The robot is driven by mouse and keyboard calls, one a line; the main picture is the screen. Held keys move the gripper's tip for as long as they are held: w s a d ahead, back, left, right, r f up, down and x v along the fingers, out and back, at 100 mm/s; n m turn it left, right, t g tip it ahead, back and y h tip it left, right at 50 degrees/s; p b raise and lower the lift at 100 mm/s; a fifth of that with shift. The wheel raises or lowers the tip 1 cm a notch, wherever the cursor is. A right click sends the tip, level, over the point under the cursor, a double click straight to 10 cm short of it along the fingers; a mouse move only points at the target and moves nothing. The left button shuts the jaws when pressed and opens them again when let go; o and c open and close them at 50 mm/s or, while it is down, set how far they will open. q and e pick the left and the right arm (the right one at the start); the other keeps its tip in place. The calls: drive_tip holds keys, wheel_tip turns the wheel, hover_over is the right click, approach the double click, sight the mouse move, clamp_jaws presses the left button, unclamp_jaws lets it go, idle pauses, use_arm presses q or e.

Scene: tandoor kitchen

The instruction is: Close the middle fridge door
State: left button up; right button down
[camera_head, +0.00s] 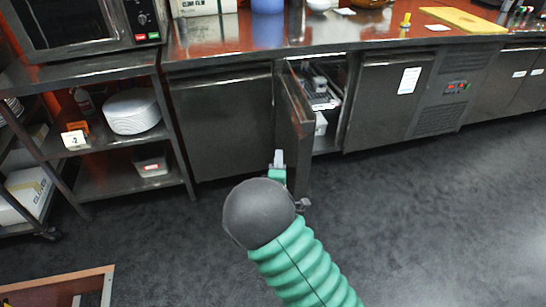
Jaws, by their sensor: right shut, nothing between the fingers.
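The middle fridge door (298,115) stands ajar, swung out from the steel counter toward me. Its free edge points at me, and the open compartment (322,95) shows to its right, with trays and a white container inside. My right gripper (279,158), on the green arm with a dark round joint, is shut and empty. It overlaps the lower part of the door in the picture, left of the free edge; I cannot tell whether it touches. The dark joint and arm hide the floor below the door. My left gripper is out of view.
A closed fridge door (222,120) is on the left and another (385,100) on the right. A steel shelf (130,180) with a microwave (85,22) stands at left. A wood-edged object (60,283) is at bottom left. The dark floor (430,220) at right is clear.

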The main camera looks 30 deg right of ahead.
drive_tip(key=w+d+b, duration=0.3)
drive_tip(key=w+d, duration=0.1)
drive_tip(key=d, duration=0.3)
drive_tip(key=shift+w+d+b, duration=0.15)
drive_tip(key=shift+d+b, duration=0.1)
drive_tip(key=shift+b, duration=0.05)
